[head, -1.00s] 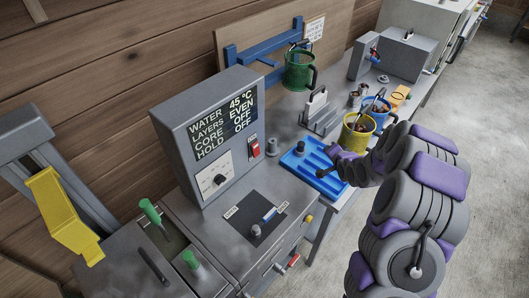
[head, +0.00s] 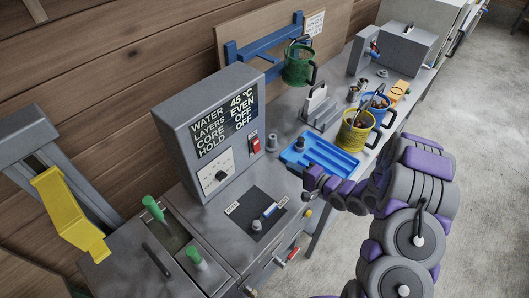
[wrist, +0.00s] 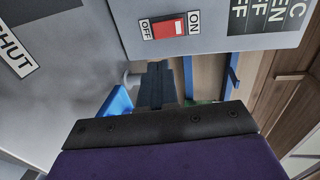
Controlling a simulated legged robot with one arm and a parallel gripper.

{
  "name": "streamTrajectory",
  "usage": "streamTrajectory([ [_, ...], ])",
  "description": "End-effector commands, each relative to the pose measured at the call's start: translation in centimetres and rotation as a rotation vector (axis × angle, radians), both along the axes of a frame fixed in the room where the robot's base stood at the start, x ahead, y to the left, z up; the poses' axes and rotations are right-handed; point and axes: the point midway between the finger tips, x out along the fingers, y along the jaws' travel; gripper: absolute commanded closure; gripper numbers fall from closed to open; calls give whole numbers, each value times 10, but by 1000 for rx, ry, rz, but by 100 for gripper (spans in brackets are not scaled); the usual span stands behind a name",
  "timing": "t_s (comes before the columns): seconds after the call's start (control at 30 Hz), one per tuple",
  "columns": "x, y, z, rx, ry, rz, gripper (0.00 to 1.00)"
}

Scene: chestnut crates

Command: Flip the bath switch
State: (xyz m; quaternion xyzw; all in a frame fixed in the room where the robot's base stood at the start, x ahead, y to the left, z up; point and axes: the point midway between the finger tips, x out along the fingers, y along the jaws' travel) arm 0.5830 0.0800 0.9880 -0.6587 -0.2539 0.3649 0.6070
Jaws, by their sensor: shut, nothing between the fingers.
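The bath switch (head: 255,142) is a red rocker on the front of the grey control box (head: 185,115), right of its dial. In the wrist view the red rocker (wrist: 168,27) lies between OFF and ON labels, near the top; I cannot tell which side is pressed. The box's display (head: 224,124) reads water 45 °C, layers even, core off, hold off. My gripper (head: 306,196) is shut and empty, below and to the right of the switch and apart from it. Its dark fingers (wrist: 158,85) also show in the wrist view.
A blue tray (head: 345,163) lies just behind my gripper. Yellow (head: 347,140), blue (head: 398,112) and green (head: 296,72) mugs are farther right and back.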

Motion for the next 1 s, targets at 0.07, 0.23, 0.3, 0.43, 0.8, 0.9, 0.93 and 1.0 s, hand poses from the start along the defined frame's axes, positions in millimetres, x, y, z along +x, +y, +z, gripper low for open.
streamTrajectory([
  [0.07, 2, 3, -1, 0, -1, 1, 100],
  [0.23, 12, 16, -4, -1, -3, 3, 100],
  [0.3, 19, 25, -6, -1, -4, 4, 100],
  [0.43, 31, 42, -10, 0, -3, 3, 100],
  [0.8, 68, 89, -21, -2, -2, 2, 100],
  [0.9, 75, 98, -22, 1, -2, 1, 100],
  [0.93, 77, 100, -23, 0, -3, 0, 100],
  [1.0, 81, 104, -23, 0, -4, 1, 100],
])
